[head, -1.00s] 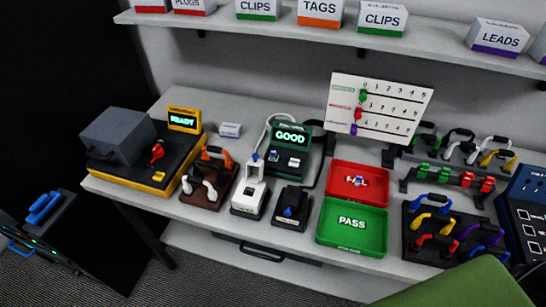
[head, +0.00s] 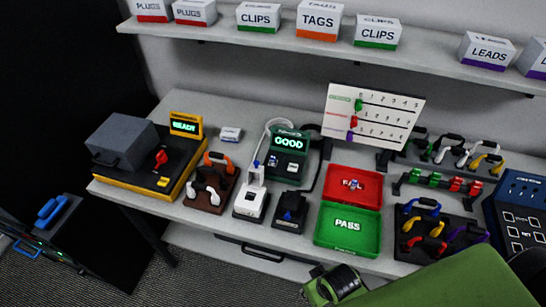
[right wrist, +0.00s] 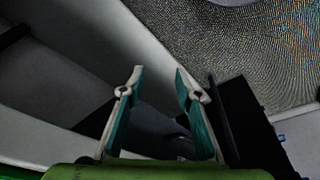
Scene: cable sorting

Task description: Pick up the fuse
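I cannot tell for sure which piece is the fuse. A small pale and blue piece (head: 352,185) lies in the red FAIL tray (head: 338,196). Other small pieces sit on the green tester (head: 291,171) reading GOOD, too small to make out. A small black stand (head: 290,212) is in front of that tester. My right gripper (right wrist: 158,74) is open and empty in the right wrist view, its teal-lined fingers apart. My right arm (head: 440,280) comes in at the lower right of the head view; its gripper does not show there. My left gripper is not in view.
A green PASS tray (head: 347,229) adjoins the FAIL tray. Cable racks (head: 435,232) and a blue panel (head: 522,205) stand at right. A yellow-black station (head: 140,178) is at left. The shelf (head: 330,39) with labelled boxes hangs above. Carpet (right wrist: 270,45) shows in the right wrist view.

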